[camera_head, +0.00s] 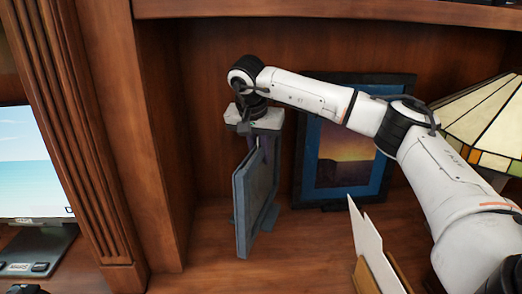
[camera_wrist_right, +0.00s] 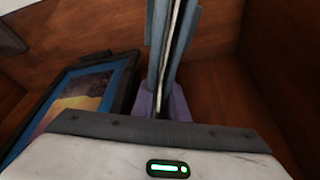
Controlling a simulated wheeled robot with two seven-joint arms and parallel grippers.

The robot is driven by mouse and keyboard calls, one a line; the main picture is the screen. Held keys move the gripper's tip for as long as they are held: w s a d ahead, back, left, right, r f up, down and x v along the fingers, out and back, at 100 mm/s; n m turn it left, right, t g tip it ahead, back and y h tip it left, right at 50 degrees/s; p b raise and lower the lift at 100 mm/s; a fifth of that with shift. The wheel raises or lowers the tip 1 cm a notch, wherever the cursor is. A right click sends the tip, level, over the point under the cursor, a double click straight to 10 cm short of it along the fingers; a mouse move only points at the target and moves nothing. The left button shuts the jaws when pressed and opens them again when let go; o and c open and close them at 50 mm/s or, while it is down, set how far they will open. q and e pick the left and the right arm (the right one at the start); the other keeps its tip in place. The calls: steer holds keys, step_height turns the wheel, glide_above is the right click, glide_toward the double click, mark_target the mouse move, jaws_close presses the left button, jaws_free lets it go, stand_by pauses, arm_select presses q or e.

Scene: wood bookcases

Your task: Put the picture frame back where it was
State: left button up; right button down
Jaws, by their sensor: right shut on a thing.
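A grey-blue picture frame (camera_head: 255,196) stands upright, seen nearly edge-on, in the left part of the bookcase compartment. My right gripper (camera_head: 260,143) comes down from above and is shut on its top edge. In the right wrist view the frame (camera_wrist_right: 172,45) runs up between the purple fingers (camera_wrist_right: 165,103). Its lower end is close to the shelf board (camera_head: 215,262); I cannot tell whether it touches. The face of the frame is mostly hidden.
A second, dark-framed picture (camera_head: 345,170) with a sunset scene leans at the back wall, right of the held frame. A stained-glass lampshade (camera_head: 490,120) stands at the right. White cards in a wooden holder (camera_head: 375,268) are in front. A wooden upright (camera_head: 160,150) bounds the left.

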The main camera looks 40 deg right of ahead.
mark_target(261, 168)
step_height(261, 168, down, 4)
steer(key=shift+r, duration=0.25)
steer(key=shift+w+d+f, duration=0.15)
steer(key=shift+w+f, duration=0.05)
steer(key=shift+f, duration=0.25)
steer(key=c, duration=2.2)
jaws_free()
steer(key=shift+s+f, duration=0.1)
steer(key=shift+f, duration=0.15)
steer(key=o, duration=0.5)
steer(key=shift+c, duration=0.2)
steer(key=shift+r, duration=0.1)
